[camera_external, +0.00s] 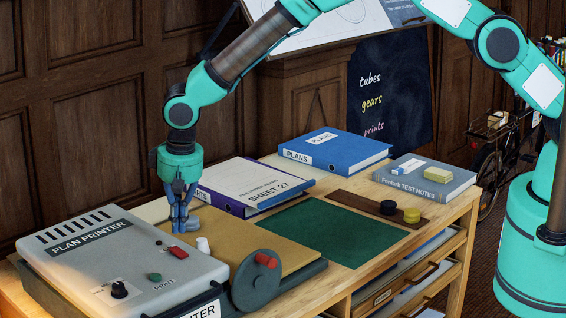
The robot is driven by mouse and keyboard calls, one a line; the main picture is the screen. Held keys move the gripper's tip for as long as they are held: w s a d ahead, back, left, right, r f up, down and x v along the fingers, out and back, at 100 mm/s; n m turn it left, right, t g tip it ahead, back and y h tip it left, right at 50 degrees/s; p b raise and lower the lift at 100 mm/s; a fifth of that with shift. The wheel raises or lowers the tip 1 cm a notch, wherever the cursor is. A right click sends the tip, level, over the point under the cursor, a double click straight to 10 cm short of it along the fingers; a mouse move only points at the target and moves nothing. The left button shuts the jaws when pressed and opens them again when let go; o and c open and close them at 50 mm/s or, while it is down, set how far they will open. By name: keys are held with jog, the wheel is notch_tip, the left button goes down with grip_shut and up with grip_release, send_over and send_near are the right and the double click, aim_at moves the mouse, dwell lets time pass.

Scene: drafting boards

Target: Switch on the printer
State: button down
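The grey plan printer (50,262) sits at the left end of the wooden desk. Its top carries a black knob (119,289), a green button (155,276) marked PRINT, and a red switch (178,252). I cannot tell whether the switch is on. A small white part (203,244) stands at the printer's back right edge. My gripper (181,226) points down above the tan board area behind the printer, apart from the red switch and the knob. Its fingers look close together, with nothing visible between them.
The green mat (320,231) is clear. A brown strip (360,203) holds black and yellow discs.

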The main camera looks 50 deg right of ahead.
aim_at(179, 248)
jog(key=shift+w+f, duration=0.15)
jog(key=shift+f, duration=0.85)
jog(key=shift+w+f, duration=0.15)
jog(key=shift+f, duration=0.85)
jog(key=shift+w+f, duration=0.1)
